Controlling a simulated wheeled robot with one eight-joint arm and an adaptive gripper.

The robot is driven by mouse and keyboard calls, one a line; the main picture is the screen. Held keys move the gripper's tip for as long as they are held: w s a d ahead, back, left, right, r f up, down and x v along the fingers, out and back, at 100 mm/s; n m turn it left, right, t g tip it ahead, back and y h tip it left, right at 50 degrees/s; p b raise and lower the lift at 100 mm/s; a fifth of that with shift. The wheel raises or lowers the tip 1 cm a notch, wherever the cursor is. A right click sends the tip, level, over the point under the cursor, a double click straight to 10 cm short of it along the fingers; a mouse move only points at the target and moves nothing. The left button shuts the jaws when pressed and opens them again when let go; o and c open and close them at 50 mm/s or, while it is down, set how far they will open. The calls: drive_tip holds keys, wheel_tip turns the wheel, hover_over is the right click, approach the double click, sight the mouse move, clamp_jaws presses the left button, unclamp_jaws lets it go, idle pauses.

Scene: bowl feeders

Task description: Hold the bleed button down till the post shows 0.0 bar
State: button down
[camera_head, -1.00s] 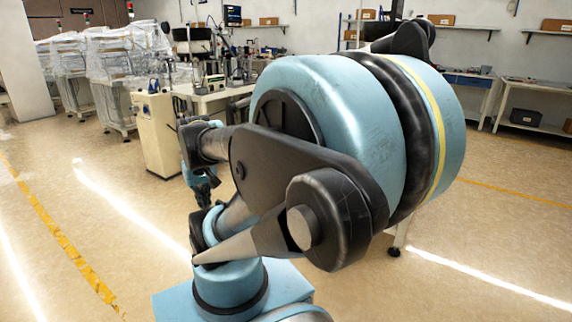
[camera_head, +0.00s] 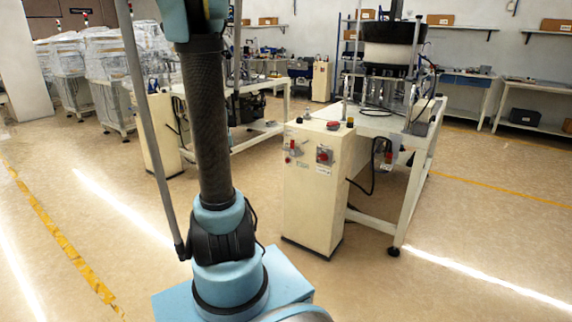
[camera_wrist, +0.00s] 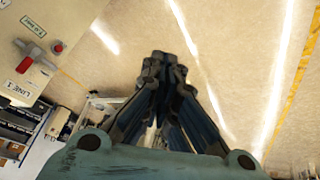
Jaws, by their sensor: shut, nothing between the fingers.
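A cream post (camera_head: 312,195) stands at the front end of a white workbench in the head view. Its front face has a red control at left (camera_head: 295,148) and a red control on a grey plate at right (camera_head: 323,156). In the wrist view, a cream panel (camera_wrist: 55,18) at upper left carries a red-handled lever (camera_wrist: 32,52), a round red button (camera_wrist: 58,46) and a "LINE 1" label. I cannot tell which control is the bleed button, and no pressure reading is legible. My gripper (camera_wrist: 165,62) is shut and empty, pointing over bare floor, apart from the panel.
The white workbench (camera_head: 425,160) with a bowl feeder (camera_head: 390,45) stands behind the post, with small items on the post's top. Another bench (camera_head: 255,135) is further back. Wrapped machines (camera_head: 100,65) stand at far left. The floor in front is open.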

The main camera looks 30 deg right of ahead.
sight(287, 160)
drive_tip(key=w+d+f+m+h, duration=0.1)
drive_tip(key=w+d+f, duration=0.35)
drive_tip(key=d, duration=0.35)
drive_tip(key=w+d+f+m+h, duration=0.1)
drive_tip(key=w+d+f, duration=0.2)
drive_tip(key=w+d, duration=0.3)
drive_tip(key=d+f+t+h, duration=0.1)
drive_tip(key=d+f+h, duration=0.1)
drive_tip(key=d+f, duration=0.9)
drive_tip(key=d, duration=0.3)
drive_tip(key=shift+w+d+f+m, duration=0.15)
drive_tip(key=shift+d+f+m, duration=0.1)
drive_tip(key=shift+d+m, duration=0.15)
drive_tip(key=w+d, duration=0.3)
drive_tip(key=d, duration=0.5)
drive_tip(key=shift+w, duration=0.2)
drive_tip(key=shift+w+d+r, duration=0.1)
drive_tip(key=shift+w+d, duration=0.2)
drive_tip(key=shift+d, duration=0.6)
idle(2.9)
